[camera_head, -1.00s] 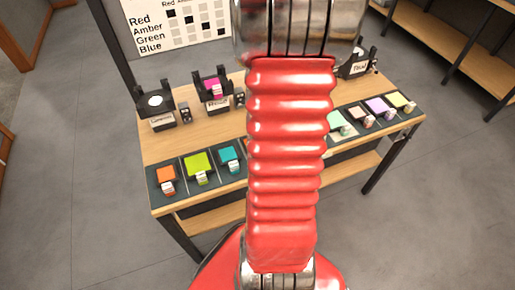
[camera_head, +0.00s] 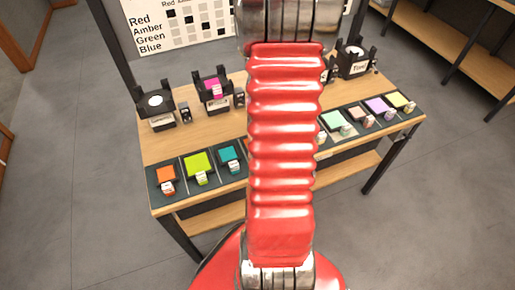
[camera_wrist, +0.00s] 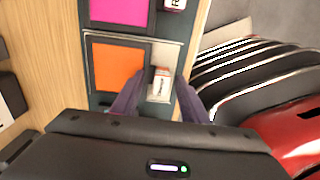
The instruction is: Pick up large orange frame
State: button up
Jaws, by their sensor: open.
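In the wrist view, a large orange frame (camera_wrist: 118,65) with a dark border lies flat in a slot of the dark tray. Its white tab with a small printed label (camera_wrist: 161,84) sticks out to the right. My gripper (camera_wrist: 158,92) is open, with its two dark fingers on either side of the tab and no clear contact. In the head view my red arm hides the gripper and the middle of the tray. A smaller-looking orange frame (camera_head: 166,174) lies at the tray's left end there, next to a green one.
A magenta frame (camera_wrist: 119,10) lies right beside the orange one in the wrist view. On the wooden table (camera_head: 190,141), other coloured frames lie along the front, and black holders (camera_head: 157,109) stand at the back, one with a magenta frame. A chart board (camera_head: 184,26) stands behind.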

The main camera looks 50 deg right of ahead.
grip_shut()
dwell(0.5)
jog(key=shift+r, duration=0.1)
notch_tip(320, 180, up, 10)
jog(key=shift+f, duration=0.1)
dwell(0.6)
dwell(0.6)
notch_tip(320, 180, up, 10)
dwell(1.1)
jog(key=shift+w, duration=0.1)
